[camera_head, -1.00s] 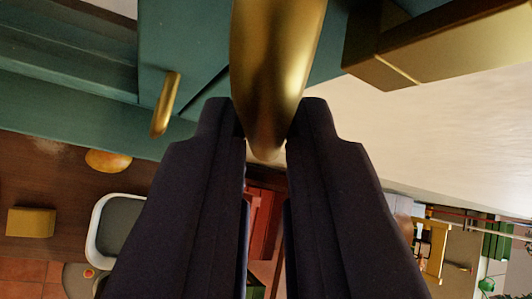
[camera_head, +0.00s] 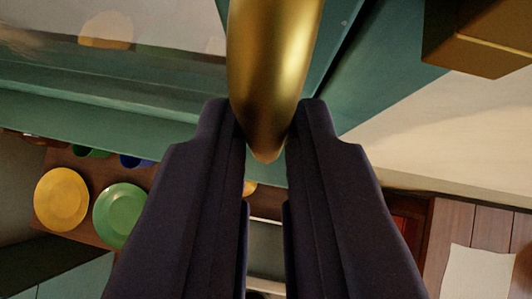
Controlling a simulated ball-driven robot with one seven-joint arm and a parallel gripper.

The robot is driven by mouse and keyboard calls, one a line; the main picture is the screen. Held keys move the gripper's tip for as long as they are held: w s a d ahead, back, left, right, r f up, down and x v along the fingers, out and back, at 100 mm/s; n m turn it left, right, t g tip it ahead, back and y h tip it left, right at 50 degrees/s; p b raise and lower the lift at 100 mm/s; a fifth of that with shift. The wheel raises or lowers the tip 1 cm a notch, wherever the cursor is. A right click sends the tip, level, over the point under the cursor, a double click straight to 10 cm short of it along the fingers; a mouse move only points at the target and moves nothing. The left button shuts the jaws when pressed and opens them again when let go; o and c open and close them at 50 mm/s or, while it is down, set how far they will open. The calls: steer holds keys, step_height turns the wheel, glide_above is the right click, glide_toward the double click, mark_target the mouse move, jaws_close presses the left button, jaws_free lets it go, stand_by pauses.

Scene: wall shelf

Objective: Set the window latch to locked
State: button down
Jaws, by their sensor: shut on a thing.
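The window latch's brass handle (camera_head: 272,70) comes down from the top middle of the picture, its rounded end between my fingertips. My gripper (camera_head: 266,125) has its two dark fingers shut on this handle near its lower end. The handle's upper end and pivot are out of the picture. The teal window frame (camera_head: 120,95) lies behind and to both sides of the handle. Whether the latch is locked cannot be told from this view.
A brass block-shaped fitting (camera_head: 480,35) sticks out at the upper right. Window glass (camera_head: 165,40) is at the upper left. A yellow plate (camera_head: 61,199) and a green plate (camera_head: 120,214) are at the lower left. A pale wall (camera_head: 440,135) is on the right.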

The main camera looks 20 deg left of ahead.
steer(key=c, duration=1.1)
jaws_free()
steer(key=b+v, duration=0.2)
steer(key=v, duration=0.5)
steer(key=shift+s+r, duration=0.2)
steer(key=shift+s, duration=0.05)
steer(key=s+f+t+b, duration=0.1)
steer(key=s+b, duration=0.5)
steer(key=b, duration=0.7)
steer(key=s+f+m+t+h+b, duration=0.1)
steer(key=s+f+t+b, duration=0.1)
steer(key=s+b, duration=0.5)
steer(key=s+f+t+b, duration=0.2)
steer(key=s+b, duration=0.4)
steer(key=b, duration=1.4)
steer(key=shift+s+f+m+t, duration=0.3)
steer(key=shift+s+t, duration=0.1)
steer(key=shift+t, duration=0.4)
